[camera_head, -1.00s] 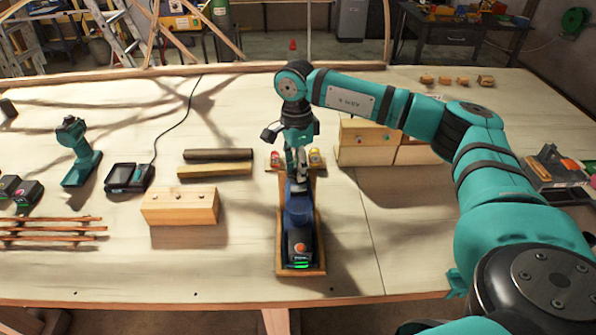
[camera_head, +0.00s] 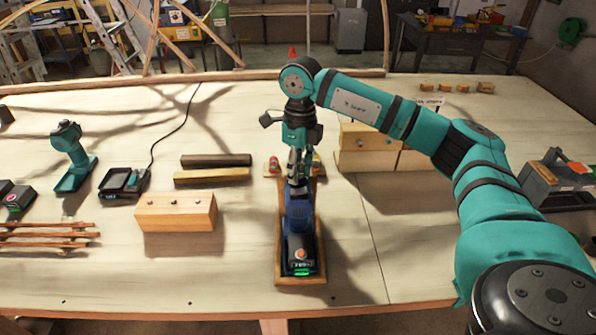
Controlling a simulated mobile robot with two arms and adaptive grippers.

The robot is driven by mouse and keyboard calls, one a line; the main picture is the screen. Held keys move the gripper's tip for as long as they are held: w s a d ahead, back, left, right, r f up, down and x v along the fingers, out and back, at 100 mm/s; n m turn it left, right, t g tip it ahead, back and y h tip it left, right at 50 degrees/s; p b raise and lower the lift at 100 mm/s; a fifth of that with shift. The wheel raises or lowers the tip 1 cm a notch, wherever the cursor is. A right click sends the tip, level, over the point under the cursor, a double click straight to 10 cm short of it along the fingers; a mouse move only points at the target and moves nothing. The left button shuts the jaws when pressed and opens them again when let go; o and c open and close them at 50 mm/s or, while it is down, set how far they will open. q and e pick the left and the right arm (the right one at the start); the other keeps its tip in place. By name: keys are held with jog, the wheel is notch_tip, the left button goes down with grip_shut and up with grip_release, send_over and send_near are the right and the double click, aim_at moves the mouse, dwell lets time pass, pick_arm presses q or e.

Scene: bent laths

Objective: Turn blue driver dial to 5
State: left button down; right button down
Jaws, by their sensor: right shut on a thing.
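The blue driver (camera_head: 299,222) lies in a shallow wooden tray (camera_head: 282,262) near the front middle of the bench. Its battery end, with a red-orange spot and a green light, faces me. My right gripper (camera_head: 298,185) reaches down from above onto the far end of the driver. It is shut on that end, at the place of the dial. The fingers hide the dial, so its number cannot be read. My left gripper is not in view.
A wooden block with holes (camera_head: 176,212) and dark and light bars (camera_head: 212,177) lie left of the tray. A teal driver (camera_head: 72,158) stands beside a charger (camera_head: 123,182). Wooden boxes (camera_head: 368,150) stand behind right.

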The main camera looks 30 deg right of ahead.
aim_at(300, 173)
jog(key=shift+r+m, duration=0.1)
jog(key=shift+m, duration=0.5)
jog(key=c, duration=1)
grip_release()
jog(key=shift+r, duration=0.1)
notch_tip(300, 173, up, 12)
jog(key=shift+d, duration=0.3)
jog(key=shift+w, duration=0.1)
